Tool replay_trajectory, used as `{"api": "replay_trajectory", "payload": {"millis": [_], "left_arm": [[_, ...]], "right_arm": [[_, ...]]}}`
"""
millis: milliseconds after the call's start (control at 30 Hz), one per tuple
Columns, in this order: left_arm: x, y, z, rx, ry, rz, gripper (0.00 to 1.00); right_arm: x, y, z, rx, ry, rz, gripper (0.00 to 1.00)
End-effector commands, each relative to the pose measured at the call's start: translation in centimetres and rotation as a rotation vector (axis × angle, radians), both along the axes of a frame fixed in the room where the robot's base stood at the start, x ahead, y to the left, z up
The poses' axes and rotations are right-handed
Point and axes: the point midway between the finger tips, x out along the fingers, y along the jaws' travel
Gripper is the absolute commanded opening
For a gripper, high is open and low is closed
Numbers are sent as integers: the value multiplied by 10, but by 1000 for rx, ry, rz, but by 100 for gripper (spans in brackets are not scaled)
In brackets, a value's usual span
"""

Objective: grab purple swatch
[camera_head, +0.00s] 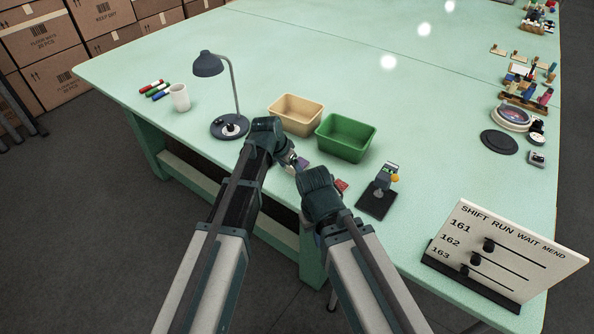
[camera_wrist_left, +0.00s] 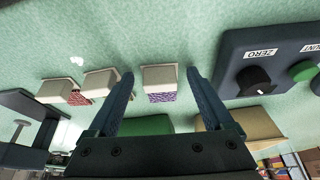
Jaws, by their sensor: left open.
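The purple swatch (camera_wrist_left: 161,97) lies in the left wrist view with a pale beige block-like part (camera_wrist_left: 160,78) against it. In the head view the purple swatch (camera_head: 303,163) is a small patch beside my left gripper (camera_head: 293,160), partly hidden. My left gripper (camera_wrist_left: 160,73) is open, its two fingers on either side of the swatch in the picture, with gaps at both sides. I cannot tell how far above the table the fingers are. My right wrist (camera_head: 322,190) is lower and to the right; its fingers are hidden from view.
A red swatch (camera_wrist_left: 79,98) lies left of the purple one, near another beige piece (camera_wrist_left: 101,82). A green bin (camera_head: 346,138) and a tan bin (camera_head: 295,113) stand behind. A dark box with a ZERO knob (camera_wrist_left: 254,79) is close by at right. A lamp (camera_head: 230,125) stands left.

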Motion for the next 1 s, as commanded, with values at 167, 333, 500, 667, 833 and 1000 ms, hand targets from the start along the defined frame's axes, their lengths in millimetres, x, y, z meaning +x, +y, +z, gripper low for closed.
{"api": "replay_trajectory", "payload": {"millis": [167, 333, 500, 667, 833, 1000], "left_arm": [[0, 0, 1, 0, 0, 0, 80], [0, 0, 1, 0, 0, 0, 49], [0, 0, 1, 0, 0, 0, 18], [0, 0, 1, 0, 0, 0, 0], [0, 0, 2, 0, 0, 0, 0], [0, 0, 6, 0, 0, 0, 0]], "right_arm": [[0, 0, 1, 0, 0, 0, 0], [0, 0, 1, 0, 0, 0, 0], [0, 0, 1, 0, 0, 0, 0], [0, 0, 1, 0, 0, 0, 0], [0, 0, 2, 0, 0, 0, 0], [0, 0, 6, 0, 0, 0, 0]]}}
